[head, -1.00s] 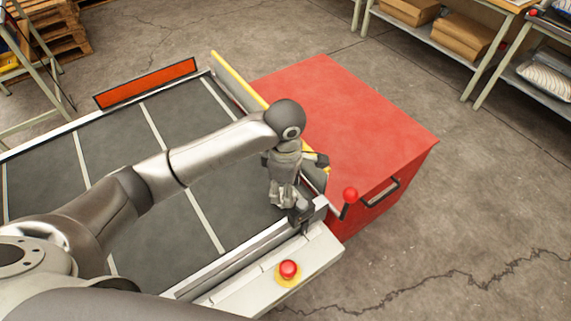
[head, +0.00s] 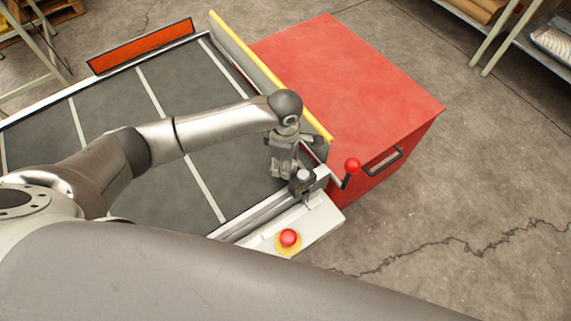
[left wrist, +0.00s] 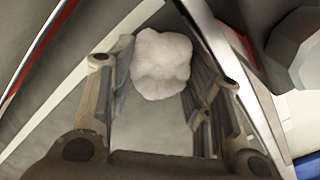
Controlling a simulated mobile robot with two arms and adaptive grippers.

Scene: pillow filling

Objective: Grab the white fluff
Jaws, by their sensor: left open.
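The white fluff (left wrist: 161,63) is a lumpy, rounded clump in the left wrist view. It lies toward the far end of the space between the two fingers of my left gripper (left wrist: 158,72). The fingers stand apart on either side of it, and I cannot tell whether either touches it. In the head view, my left gripper (head: 284,166) points down at the right end of the dark conveyor, beside the yellow-edged panel. The fluff cannot be made out there. My right gripper is not in view.
The dark conveyor belt (head: 110,125) has pale cross strips. A yellow-edged panel (head: 268,72) separates it from a red cabinet (head: 345,80). A red-knobbed lever (head: 352,166) and a red button (head: 288,238) are close to my left gripper. Shelves stand at the upper right.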

